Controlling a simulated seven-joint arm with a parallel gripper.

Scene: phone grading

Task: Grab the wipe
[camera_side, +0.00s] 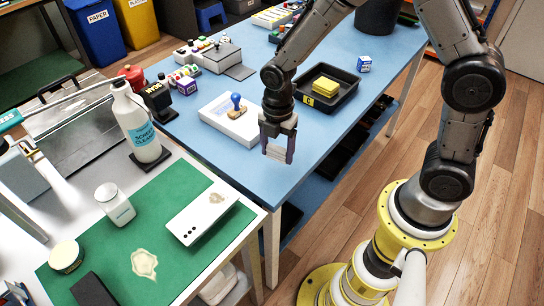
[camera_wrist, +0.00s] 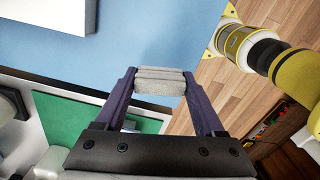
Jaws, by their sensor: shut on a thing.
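My gripper (camera_side: 277,148) hangs in the air over the near edge of the blue table, with its two dark purple fingers pointing down. It is shut on the wipe (camera_wrist: 160,82), a small folded light-grey pad. In the wrist view the wipe spans the gap between the fingertips (camera_wrist: 161,77), clear of the table. In the side view only a pale strip of the wipe (camera_side: 277,152) shows between the fingers.
A white phone (camera_side: 190,229) with a tan smudge lies on the green mat (camera_side: 115,250); another tan stain is on the mat. A spray bottle (camera_side: 135,120) stands behind.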

